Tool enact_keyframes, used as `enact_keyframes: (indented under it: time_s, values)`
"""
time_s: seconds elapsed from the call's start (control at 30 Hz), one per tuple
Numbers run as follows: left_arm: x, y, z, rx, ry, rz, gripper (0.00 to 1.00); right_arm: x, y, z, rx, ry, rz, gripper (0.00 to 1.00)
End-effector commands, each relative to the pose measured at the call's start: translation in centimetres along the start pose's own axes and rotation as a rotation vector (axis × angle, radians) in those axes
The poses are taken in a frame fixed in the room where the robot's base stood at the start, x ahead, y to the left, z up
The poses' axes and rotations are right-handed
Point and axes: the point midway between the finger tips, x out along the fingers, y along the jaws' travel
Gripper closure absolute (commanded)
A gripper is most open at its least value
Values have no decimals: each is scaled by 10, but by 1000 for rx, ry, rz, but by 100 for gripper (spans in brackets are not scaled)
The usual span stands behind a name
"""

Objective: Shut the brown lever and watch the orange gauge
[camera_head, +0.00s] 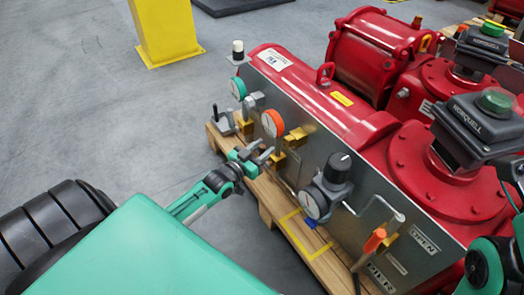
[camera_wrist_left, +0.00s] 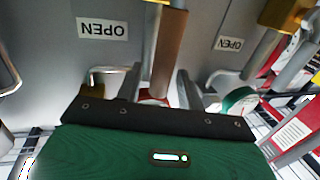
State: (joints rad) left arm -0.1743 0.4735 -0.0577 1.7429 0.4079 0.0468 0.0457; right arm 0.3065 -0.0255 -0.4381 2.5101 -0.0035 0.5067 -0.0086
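The brown lever (camera_wrist_left: 170,52) stands upright in the left wrist view, in line with the gap between my left fingers. I cannot tell whether they touch it. In the head view I cannot make it out clearly. My left gripper (camera_head: 258,154) is open beside the metal panel, below the orange gauge. In the left wrist view its grey fingers (camera_wrist_left: 160,92) stand apart behind the dark palm edge. The orange gauge (camera_head: 272,123) sits on the panel with its white dial showing; its reading is too small to tell. My right gripper is out of view.
The grey panel (camera_head: 355,208) fronts a red actuator (camera_head: 335,108) on a wooden pallet (camera_head: 263,200). A green gauge (camera_head: 238,88), a black regulator (camera_head: 330,185) and an orange-handled lever (camera_head: 374,240) stick out nearby. A yellow post (camera_head: 165,30) stands behind. Floor on the left is clear.

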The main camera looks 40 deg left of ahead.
Motion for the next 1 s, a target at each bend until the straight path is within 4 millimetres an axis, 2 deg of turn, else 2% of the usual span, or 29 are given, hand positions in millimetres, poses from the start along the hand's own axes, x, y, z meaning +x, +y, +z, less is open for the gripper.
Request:
enact_keyframes:
  time_s: [0.27,0.47,0.5,0.77,1.0]
  values:
    - [1,0,0,0,-1,0,62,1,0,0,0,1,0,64]
    - [1,0,0,0,-1,0,97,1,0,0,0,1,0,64]
    - [1,0,0,0,-1,0,100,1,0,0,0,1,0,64]
    - [1,1,0,7,1,0,100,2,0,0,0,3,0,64]
    - [-1,10,-2,84,21,0,100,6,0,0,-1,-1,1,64]
